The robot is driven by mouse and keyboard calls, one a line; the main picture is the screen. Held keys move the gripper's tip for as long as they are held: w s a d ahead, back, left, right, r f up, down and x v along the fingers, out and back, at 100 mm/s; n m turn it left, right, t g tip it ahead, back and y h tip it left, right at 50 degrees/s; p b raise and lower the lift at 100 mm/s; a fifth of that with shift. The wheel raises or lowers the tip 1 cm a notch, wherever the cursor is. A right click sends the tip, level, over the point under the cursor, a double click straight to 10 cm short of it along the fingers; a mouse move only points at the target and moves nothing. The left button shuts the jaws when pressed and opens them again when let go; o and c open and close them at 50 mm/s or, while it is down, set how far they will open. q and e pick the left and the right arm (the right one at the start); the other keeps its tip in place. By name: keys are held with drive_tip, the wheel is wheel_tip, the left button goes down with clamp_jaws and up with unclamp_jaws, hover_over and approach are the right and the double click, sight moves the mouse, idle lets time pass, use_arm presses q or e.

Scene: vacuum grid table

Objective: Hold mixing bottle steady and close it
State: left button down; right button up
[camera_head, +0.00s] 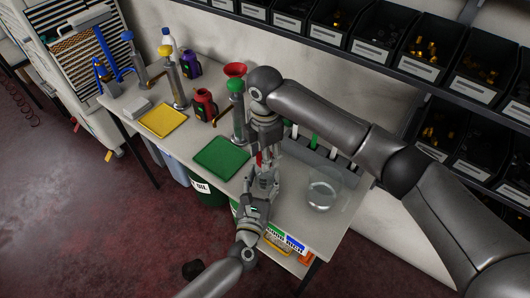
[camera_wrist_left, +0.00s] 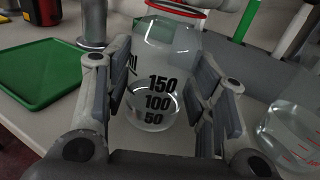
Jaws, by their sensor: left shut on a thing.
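The mixing bottle (camera_wrist_left: 172,62) is clear, with black marks 150, 100 and 50 and a red ring at its top. It holds a little clear liquid and stands upright at the table. My left gripper (camera_wrist_left: 168,100) is shut on it, one finger on each side. In the head view the left gripper (camera_head: 262,180) hides most of the bottle; a bit of red shows above it. My right gripper (camera_head: 266,148) points down directly over the bottle top. Its fingers are too small and hidden to read, and I cannot tell whether a lid is in them or on the bottle.
A green mat (camera_head: 222,158) lies left of the bottle, and a clear beaker (camera_head: 322,194) stands to its right. A dispenser with a green top (camera_head: 237,88) and red funnel stands close behind. A rack with coloured tools (camera_head: 315,150) is behind right. Shelf bins (camera_head: 425,45) hang above.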

drive_tip(key=m, duration=0.5)
drive_tip(key=shift+m, duration=0.4)
drive_tip(key=m, duration=0.5)
drive_tip(key=shift+a+m, duration=0.1)
drive_tip(key=shift+m, duration=0.2)
drive_tip(key=m, duration=0.5)
drive_tip(key=shift+m, duration=0.4)
drive_tip(key=m, duration=0.5)
drive_tip(key=shift+m, duration=0.4)
drive_tip(key=o, duration=1.2)
wheel_tip(320, 180, up, 12)
drive_tip(key=shift+f, duration=0.1)
